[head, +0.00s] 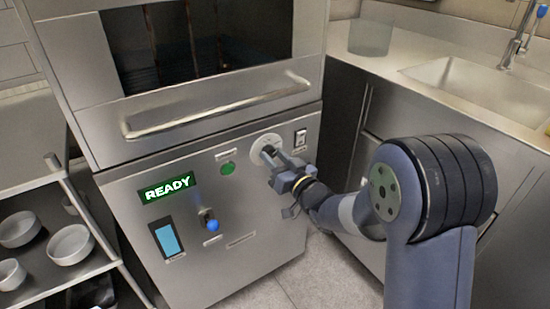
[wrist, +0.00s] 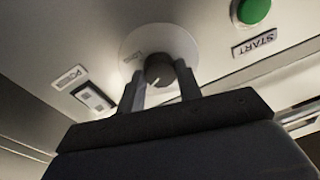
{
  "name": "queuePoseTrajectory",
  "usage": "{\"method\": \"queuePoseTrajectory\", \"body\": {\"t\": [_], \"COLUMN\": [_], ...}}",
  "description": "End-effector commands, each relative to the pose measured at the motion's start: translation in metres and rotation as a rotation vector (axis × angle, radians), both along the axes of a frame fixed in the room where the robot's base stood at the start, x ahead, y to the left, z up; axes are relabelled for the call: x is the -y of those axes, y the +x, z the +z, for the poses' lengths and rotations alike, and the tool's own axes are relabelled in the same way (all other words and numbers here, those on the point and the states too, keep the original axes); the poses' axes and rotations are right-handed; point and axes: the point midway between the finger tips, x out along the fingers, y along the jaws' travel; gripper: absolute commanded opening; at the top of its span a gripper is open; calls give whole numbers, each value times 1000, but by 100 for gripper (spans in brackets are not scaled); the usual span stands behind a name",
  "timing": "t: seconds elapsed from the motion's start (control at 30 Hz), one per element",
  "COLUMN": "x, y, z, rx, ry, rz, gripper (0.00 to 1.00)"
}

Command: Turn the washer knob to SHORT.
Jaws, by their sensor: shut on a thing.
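The washer knob (wrist: 158,70) is dark and round with a pale pointer line, set on a white round dial plate (wrist: 180,42) on the washer's steel front. In the wrist view my gripper (wrist: 159,76) is shut on the knob, one finger on each side. In the head view my gripper (head: 273,156) reaches the dial plate (head: 263,144) and mostly hides the knob. Small lettering on the dial plate is too blurred to read, so I cannot tell which setting the pointer marks.
A green START button (wrist: 253,11) and a POWER rocker switch (wrist: 95,97) flank the dial. The panel also has a lit READY display (head: 167,190) and a blue-tipped lever (head: 211,225). A horizontal door handle (head: 220,108) juts out above. A shelf with bowls (head: 70,245) stands left.

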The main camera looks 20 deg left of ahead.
Motion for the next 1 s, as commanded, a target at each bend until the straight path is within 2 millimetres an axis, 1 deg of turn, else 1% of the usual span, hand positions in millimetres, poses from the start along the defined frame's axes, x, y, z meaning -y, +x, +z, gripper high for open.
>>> {"method": "queuePoseTrajectory", "body": {"t": [0.2,0.6,0.63,0.87,1.0], "x": [0,0,0,0,0], "y": [-1,0,0,0,0], "z": [-1,-1,-1,-1,0], "rx": [-29,-33,-32,-30,-31], "ry": [21,24,23,25,24], "rz": [0,0,0,0,-1], "gripper": [11,11,36,55,55]}}
